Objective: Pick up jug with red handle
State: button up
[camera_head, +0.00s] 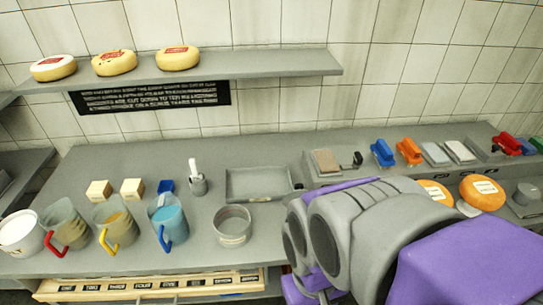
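The jug with the red handle (66,227) stands upright on the grey counter at the front left. Its red handle (56,245) points toward the front left. It stands between a white-filled container on its left and a jug with a yellow handle (115,224) on its right. A jug with a blue handle (168,221) stands further right. My arm, grey and purple, fills the lower right of the view, well to the right of the red-handled jug. My gripper's fingertips cannot be made out.
A white-filled container (20,233) and a grey pot (233,226) stand along the front edge. Two small blocks (99,190), a grey tray (258,184) and orange cheese wheels (482,192) are on the counter. A shelf (250,68) with cheese wheels hangs above.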

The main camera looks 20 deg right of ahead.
aim_at(66, 231)
jog(key=z, duration=0.5)
jog(key=u, duration=1.9)
jog(key=z, duration=1.9)
jog(key=u, duration=1.9)
